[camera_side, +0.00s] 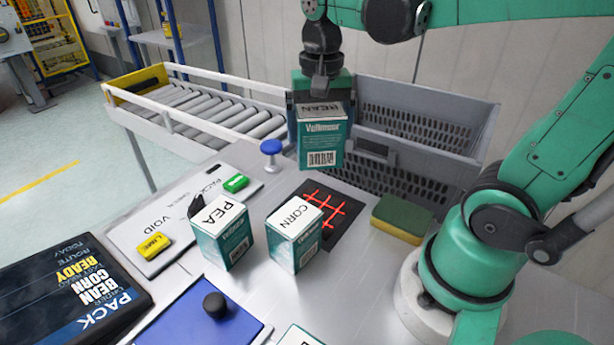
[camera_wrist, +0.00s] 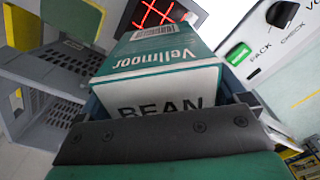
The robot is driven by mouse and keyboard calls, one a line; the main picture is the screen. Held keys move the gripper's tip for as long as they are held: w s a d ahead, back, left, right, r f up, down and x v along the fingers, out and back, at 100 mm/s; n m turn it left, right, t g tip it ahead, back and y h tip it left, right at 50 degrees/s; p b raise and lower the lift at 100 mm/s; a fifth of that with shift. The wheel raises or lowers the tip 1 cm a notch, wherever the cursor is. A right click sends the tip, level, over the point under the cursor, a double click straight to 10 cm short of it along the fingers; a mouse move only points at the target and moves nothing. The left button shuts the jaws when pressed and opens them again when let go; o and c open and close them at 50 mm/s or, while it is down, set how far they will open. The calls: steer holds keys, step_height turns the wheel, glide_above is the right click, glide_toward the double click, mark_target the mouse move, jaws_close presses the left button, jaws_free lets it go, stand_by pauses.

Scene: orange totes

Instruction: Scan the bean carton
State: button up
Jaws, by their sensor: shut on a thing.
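The bean carton (camera_side: 321,136) is a teal and white box marked Vellmoor, with BEAN on its top face and a barcode low on its front. My gripper (camera_side: 320,96) is shut on it from above and holds it up in front of the grey crate. In the wrist view the carton (camera_wrist: 165,62) fills the middle, between the jaws of my gripper (camera_wrist: 160,105). The scanner window (camera_side: 328,213), black with glowing red lines, lies in the table below the carton, partly hidden by the corn carton. It also shows at the top of the wrist view (camera_wrist: 152,12).
The pea carton (camera_side: 223,236) and corn carton (camera_side: 294,236) stand upright before the scanner. A yellow and green sponge (camera_side: 402,218) lies right of it. A switch panel (camera_side: 150,238), blue knob (camera_side: 271,150), roller conveyor (camera_side: 215,108), grey crate (camera_side: 425,135) and order screen (camera_side: 75,290) surround the table.

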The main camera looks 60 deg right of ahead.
steer(key=shift+d+f, duration=0.2)
steer(key=shift+f, duration=4.1)
steer(key=shift+r, duration=2.3)
steer(key=shift+r, duration=0.1)
